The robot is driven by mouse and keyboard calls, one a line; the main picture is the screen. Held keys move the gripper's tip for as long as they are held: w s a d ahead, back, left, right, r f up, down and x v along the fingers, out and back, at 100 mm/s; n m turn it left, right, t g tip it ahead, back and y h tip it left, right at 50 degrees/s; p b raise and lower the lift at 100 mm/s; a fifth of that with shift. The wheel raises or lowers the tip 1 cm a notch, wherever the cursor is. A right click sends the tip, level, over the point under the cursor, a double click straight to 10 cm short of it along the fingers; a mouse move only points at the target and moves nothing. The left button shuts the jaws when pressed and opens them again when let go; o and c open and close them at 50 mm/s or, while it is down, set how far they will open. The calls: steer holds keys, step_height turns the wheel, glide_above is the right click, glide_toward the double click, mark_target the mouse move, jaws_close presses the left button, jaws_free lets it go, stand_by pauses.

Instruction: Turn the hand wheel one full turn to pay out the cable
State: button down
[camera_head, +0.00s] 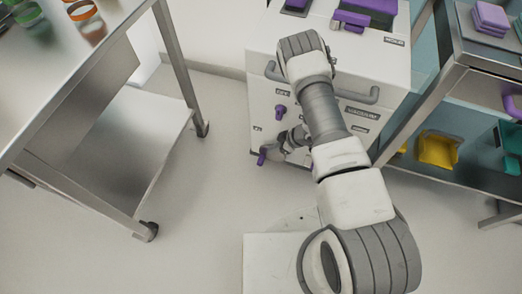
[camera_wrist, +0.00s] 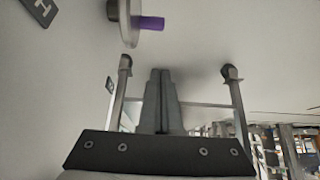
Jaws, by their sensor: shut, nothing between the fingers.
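The hand wheel (camera_wrist: 129,22) shows nearly edge-on at the top of the wrist view, as a pale disc with a purple handle (camera_wrist: 151,23) sticking out. In the head view a purple handle (camera_head: 262,156) shows low on the white cabinet's front; the wheel is mostly hidden there by my arm. My gripper (camera_wrist: 161,72) is shut and empty, its fingers together. Its tips lie below the wheel and handle in the wrist picture, apart from them. The cable cannot be made out.
The white cabinet (camera_head: 262,70) also bears a purple knob (camera_head: 280,112) and a grey bar handle (camera_head: 358,95). A steel trolley (camera_head: 130,135) stands to the left. A shelf rack (camera_head: 425,85) with a yellow bin (camera_head: 438,150) stands to the right. Floor between trolley and cabinet is clear.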

steer(key=b, duration=0.5)
glide_above(261, 162)
steer(key=f, duration=0.9)
steer(key=shift+a, duration=0.4)
steer(key=shift+d+f+b, duration=0.15)
steer(key=shift+f+b, duration=0.05)
steer(key=shift+f, duration=0.4)
steer(key=shift+d+f+b, duration=0.15)
steer(key=shift+f+b, duration=0.05)
steer(key=shift+f, duration=0.35)
steer(key=shift+d+f, duration=0.15)
steer(key=shift+f, duration=0.35)
steer(key=shift+s, duration=0.1)
steer(key=shift+h, duration=0.3)
